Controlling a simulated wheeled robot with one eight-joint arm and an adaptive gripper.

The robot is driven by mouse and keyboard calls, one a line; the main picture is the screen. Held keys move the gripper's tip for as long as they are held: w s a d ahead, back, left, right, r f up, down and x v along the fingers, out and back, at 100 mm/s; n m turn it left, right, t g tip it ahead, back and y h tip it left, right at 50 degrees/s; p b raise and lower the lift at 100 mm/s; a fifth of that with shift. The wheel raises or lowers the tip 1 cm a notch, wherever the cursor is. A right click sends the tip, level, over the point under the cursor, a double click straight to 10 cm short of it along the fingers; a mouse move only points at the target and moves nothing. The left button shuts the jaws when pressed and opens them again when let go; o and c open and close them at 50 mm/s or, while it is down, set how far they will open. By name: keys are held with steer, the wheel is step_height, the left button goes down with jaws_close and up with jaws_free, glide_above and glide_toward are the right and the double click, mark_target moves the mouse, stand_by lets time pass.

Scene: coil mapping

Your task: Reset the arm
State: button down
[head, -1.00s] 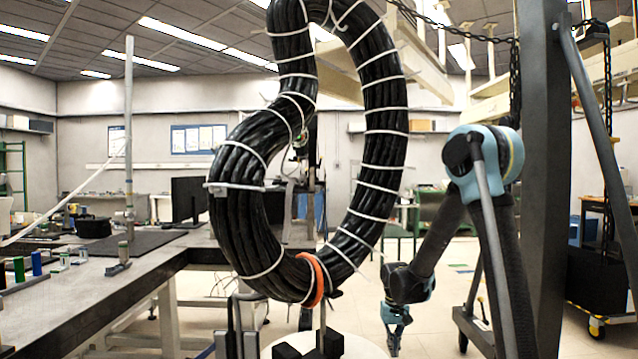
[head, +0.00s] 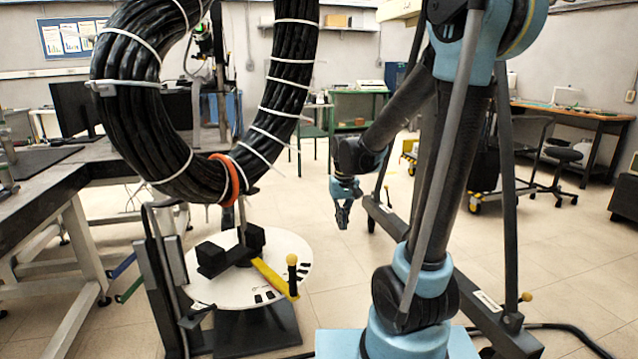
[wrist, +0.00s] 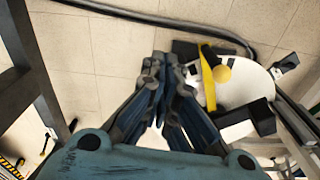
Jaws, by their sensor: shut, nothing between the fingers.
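My gripper (head: 343,215) hangs fingers down in the head view, to the right of the black coil and clear of it. It is shut and empty. In the wrist view its blue fingers (wrist: 168,90) meet over bare tiled floor, with the white round plate beside them on the right. My arm is bent, with its light blue base at the lower right of the head view. The coil (head: 215,172) is a thick bundle of black cable with white ties and one orange band (head: 232,182). It hangs above the white round plate; its top is out of view.
The white round plate (head: 215,290) carries black blocks and a yellow bar (head: 272,277); it also shows in the wrist view (wrist: 240,88). A dark workbench (head: 40,200) stands at the left. A dark frame with a floor beam (head: 440,262) stands behind my arm.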

steer(key=s+d+f+m, duration=0.1)
steer(key=s+d, duration=0.5)
steer(key=s, duration=0.4)
steer(key=s+d+f+m+t, duration=0.1)
steer(key=s+d, duration=0.4)
steer(key=s, duration=0.5)
steer(key=shift+d, duration=0.35)
